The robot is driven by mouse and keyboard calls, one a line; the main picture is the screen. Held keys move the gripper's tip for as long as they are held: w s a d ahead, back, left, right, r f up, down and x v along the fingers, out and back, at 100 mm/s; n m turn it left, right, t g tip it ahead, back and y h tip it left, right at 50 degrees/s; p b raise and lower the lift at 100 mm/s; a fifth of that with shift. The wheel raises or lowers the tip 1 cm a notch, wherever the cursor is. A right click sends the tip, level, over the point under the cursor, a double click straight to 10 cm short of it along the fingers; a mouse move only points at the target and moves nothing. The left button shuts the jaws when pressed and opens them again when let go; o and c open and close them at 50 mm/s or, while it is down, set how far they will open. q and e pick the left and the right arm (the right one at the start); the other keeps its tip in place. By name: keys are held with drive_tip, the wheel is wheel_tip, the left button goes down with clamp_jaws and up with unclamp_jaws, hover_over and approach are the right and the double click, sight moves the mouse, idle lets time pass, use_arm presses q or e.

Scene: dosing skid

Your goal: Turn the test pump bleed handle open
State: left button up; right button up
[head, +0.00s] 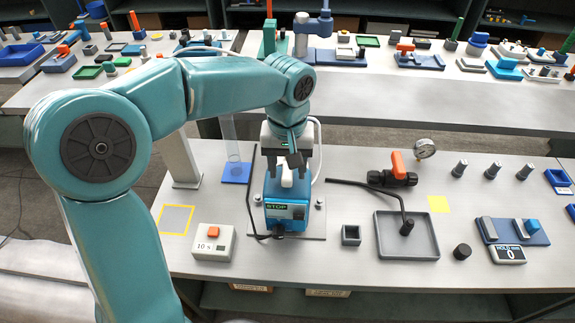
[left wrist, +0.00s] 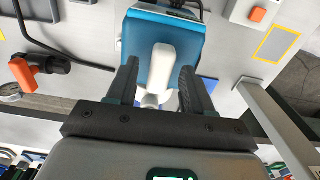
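The test pump is a blue box (head: 287,214) with a STOP display, standing on a grey plate. A white part (head: 287,178) stands on its top; it also shows in the left wrist view (left wrist: 163,62). My left gripper (head: 287,165) is over the pump, pointing down. Its fingers (left wrist: 158,85) are open on either side of the white part, with small gaps visible. An orange handle (head: 397,163) sits on a black valve (head: 390,179) right of the pump; the handle also shows in the left wrist view (left wrist: 22,72). I cannot tell which is the bleed handle. My right gripper is not in view.
A bent black pipe runs from the valve area to a grey tray (head: 380,250). A gauge (head: 425,148) stands behind the valve. A white box with an orange button (head: 213,242) is front left. A clear cylinder (head: 231,140) on a blue base stands left of the pump.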

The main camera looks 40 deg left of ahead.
sight(287, 171)
use_arm(q)
wheel_tip(287, 171, up, 16)
drive_tip(key=p, duration=0.3)
drive_tip(key=shift+r, duration=0.15)
drive_tip(key=shift+s+d, duration=0.1)
idle(0.6)
